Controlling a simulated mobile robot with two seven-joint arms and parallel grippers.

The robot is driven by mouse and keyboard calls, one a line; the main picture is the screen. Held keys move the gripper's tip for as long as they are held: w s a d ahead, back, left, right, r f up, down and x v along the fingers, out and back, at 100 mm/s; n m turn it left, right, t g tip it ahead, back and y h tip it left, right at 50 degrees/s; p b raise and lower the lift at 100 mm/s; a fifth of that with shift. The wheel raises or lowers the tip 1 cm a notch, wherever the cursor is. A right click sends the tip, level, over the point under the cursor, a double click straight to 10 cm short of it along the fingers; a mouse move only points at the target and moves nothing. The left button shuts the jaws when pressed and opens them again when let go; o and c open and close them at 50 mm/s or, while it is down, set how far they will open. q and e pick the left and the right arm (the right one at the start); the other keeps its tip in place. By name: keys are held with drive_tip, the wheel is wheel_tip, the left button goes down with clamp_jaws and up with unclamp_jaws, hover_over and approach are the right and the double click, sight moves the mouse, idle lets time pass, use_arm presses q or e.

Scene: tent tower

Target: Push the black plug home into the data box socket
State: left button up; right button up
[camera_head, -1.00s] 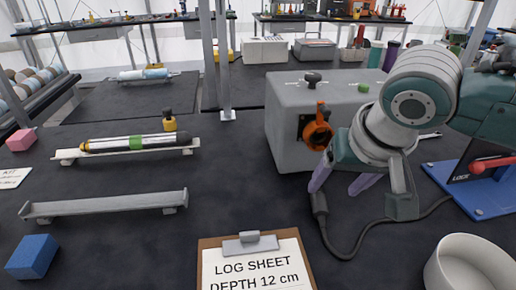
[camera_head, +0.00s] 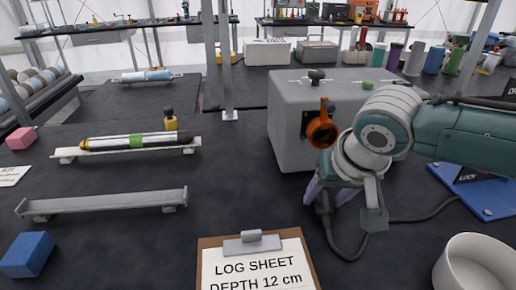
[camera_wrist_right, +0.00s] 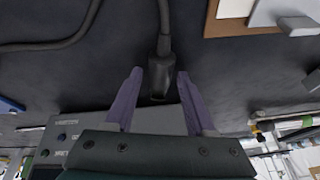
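The black plug (camera_head: 323,203) is on the dark table in front of the data box, its cable trailing toward the viewer and then right. The data box (camera_head: 290,140) is a grey case with an orange round fitting (camera_head: 322,130) on its front; I cannot make out the socket. My right gripper (camera_head: 329,198) is low over the plug. In the right wrist view the plug (camera_wrist_right: 161,75) lies between the purple fingertips of the gripper (camera_wrist_right: 160,73), with narrow gaps apparent on both sides. The fingers look open. My left gripper is out of view.
A clipboard with a log sheet (camera_head: 255,265) lies at the front. A white bowl (camera_head: 482,265) and a blue lock stand (camera_head: 485,195) are at the right. A grey rail (camera_head: 105,203) and a blue block (camera_head: 27,255) lie left. Dark table between the rail and box is clear.

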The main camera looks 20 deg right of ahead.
clamp_jaws()
idle(0.5)
